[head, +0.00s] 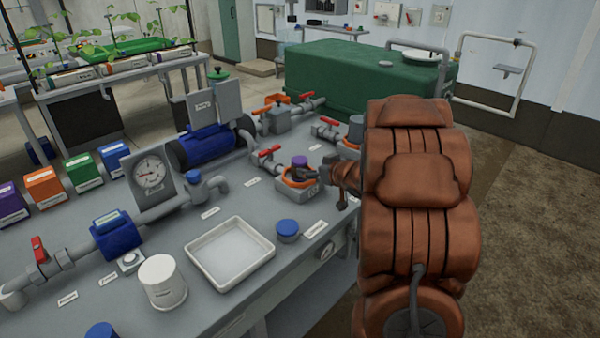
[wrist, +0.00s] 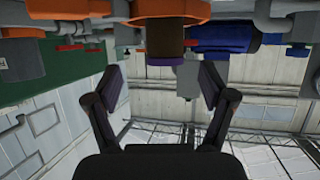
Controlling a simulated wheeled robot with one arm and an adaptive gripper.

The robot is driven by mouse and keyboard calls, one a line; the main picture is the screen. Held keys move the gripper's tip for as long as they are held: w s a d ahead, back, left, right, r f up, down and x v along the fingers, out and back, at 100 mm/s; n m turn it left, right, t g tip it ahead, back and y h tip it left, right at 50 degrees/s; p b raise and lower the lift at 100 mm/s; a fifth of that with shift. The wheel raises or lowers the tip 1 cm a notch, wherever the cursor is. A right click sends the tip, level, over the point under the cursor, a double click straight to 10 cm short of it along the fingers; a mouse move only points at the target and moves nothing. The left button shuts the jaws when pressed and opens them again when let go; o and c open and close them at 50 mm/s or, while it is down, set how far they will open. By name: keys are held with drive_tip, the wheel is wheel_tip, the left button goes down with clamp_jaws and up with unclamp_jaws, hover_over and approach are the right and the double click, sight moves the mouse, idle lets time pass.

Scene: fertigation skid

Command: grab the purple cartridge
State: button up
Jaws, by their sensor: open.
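The purple cartridge (head: 300,161) stands upright in an orange-ringed grey housing (head: 297,182) on the skid. Its purple top and darker body show above the ring. In the wrist view, which looks upside down, the cartridge (wrist: 165,59) hangs from the top, in line with the gap between my fingers. My gripper (wrist: 161,80) is open, with one finger on each side of that gap and nothing held. In the head view my gripper (head: 318,174) is just right of the cartridge, partly hidden by my arm. Whether the fingertips touch it, I cannot tell.
Red-handled valves (head: 265,151) and a blue pump (head: 203,147) stand behind and left of the cartridge. A white tray (head: 230,253), a blue-capped pot (head: 287,231) and a white cup (head: 162,281) are nearer the front. A second orange-ringed housing (head: 350,147) is behind, right.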

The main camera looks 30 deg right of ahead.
sight(304, 166)
drive_tip(key=shift+x, duration=0.8)
drive_tip(key=shift+a+x, duration=0.2)
drive_tip(key=shift+x, duration=1.4)
drive_tip(key=shift+a+x, duration=0.15)
drive_tip(key=shift+x, duration=1.4)
drive_tip(key=shift+c, duration=0.4)
drive_tip(key=shift+s, duration=0.1)
drive_tip(key=c, duration=1.3)
drive_tip(key=shift+o, duration=0.2)
